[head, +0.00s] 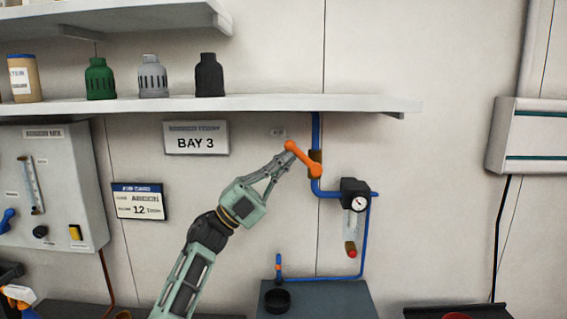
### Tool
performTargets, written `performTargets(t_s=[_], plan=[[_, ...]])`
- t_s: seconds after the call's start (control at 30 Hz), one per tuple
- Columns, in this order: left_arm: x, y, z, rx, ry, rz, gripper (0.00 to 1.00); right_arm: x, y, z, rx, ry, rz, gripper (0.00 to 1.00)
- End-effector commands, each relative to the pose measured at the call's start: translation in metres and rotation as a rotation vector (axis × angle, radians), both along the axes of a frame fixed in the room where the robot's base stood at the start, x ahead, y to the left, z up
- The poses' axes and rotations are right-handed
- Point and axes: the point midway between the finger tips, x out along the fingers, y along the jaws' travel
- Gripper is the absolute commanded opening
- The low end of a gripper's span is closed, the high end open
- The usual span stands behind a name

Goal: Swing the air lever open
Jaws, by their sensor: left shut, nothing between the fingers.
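The orange air lever (302,157) sits on a brass-coloured valve body (315,160) in the blue air pipe (316,130) on the wall. The lever slants from upper left, at its round knob, down to the right at the pipe. My left gripper (287,157) is at the knob end, from below left, with its fingers shut and nothing seen between them. The fingertips look close to or touching the lever; I cannot tell which. My right gripper is not in view.
A shelf (370,104) with coloured canisters runs above the lever. A regulator with a gauge (355,195) hangs right of the valve. A Bay 3 sign (196,138) and a gas panel (60,165) are to the left.

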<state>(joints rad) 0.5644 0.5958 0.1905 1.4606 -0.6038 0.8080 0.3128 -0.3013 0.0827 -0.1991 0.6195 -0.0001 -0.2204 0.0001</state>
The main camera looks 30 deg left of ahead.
Motion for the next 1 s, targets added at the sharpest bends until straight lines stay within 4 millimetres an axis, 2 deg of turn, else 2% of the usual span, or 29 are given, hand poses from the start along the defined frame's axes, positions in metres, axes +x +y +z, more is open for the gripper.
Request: performTargets(t_s=[0.17,0.6,1.0], plan=[[0.002,-0.003,0.011,0.048,0.028,-0.001,0.0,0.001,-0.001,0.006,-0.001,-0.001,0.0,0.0],[0.01,-0.017,0.034,0.046,0.025,0.0,0.0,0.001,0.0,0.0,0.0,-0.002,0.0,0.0],[0.016,-0.028,0.043,0.045,0.025,-0.001,0.0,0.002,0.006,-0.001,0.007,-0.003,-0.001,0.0]])
